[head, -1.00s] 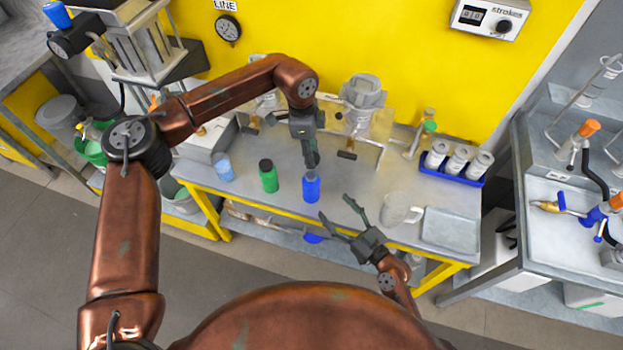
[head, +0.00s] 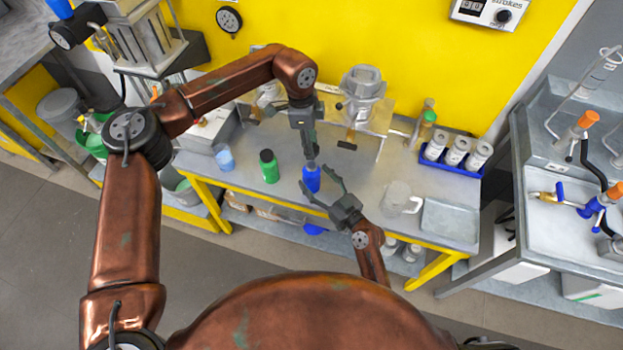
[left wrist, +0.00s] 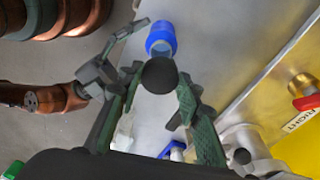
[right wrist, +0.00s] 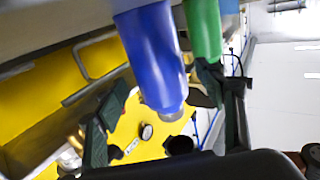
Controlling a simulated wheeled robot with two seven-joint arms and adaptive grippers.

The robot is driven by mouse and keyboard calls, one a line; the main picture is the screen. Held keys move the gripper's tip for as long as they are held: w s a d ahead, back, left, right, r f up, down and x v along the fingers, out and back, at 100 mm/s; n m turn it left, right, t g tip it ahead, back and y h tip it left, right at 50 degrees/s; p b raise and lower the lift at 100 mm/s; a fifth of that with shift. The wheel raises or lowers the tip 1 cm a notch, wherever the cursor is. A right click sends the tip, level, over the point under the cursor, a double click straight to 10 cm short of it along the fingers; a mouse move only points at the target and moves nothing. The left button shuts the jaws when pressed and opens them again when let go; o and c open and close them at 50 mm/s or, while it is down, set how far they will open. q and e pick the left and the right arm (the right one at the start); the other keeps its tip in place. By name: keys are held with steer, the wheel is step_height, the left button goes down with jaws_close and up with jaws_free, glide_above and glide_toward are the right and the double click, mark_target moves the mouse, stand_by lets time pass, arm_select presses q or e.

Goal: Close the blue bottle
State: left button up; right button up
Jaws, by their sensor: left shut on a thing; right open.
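The blue bottle (head: 311,179) stands upright on the bench, its neck pale and without a cap. It also shows in the left wrist view (left wrist: 161,38) and, large and inverted, in the right wrist view (right wrist: 153,55). My left gripper (head: 309,150) is just above the bottle, shut on a dark round cap (left wrist: 159,75). The cap appears apart from the neck. My right gripper (head: 320,187) is open at the near side of the bottle, with its fingers to either side. In the right wrist view the bottle is between the spread fingers; contact is not clear.
A green bottle with a dark cap (head: 268,166) stands left of the blue one, and a light blue cup (head: 224,158) farther left. A clear mug (head: 398,198), a metal tray (head: 450,220) and a blue rack of white containers (head: 452,166) are at the right.

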steer(key=shift+w+a+r, duration=0.1)
steer(key=shift+w+a, duration=0.4)
steer(key=shift+w, duration=0.05)
steer(key=shift+w+a, duration=0.1)
steer(key=shift+w, duration=0.05)
steer(key=shift+c, duration=0.4)
jaws_close()
arm_select(q)
steer(key=shift+f, duration=2.45)
steer(key=shift+f, duration=0.85)
steer(key=shift+f, duration=0.6)
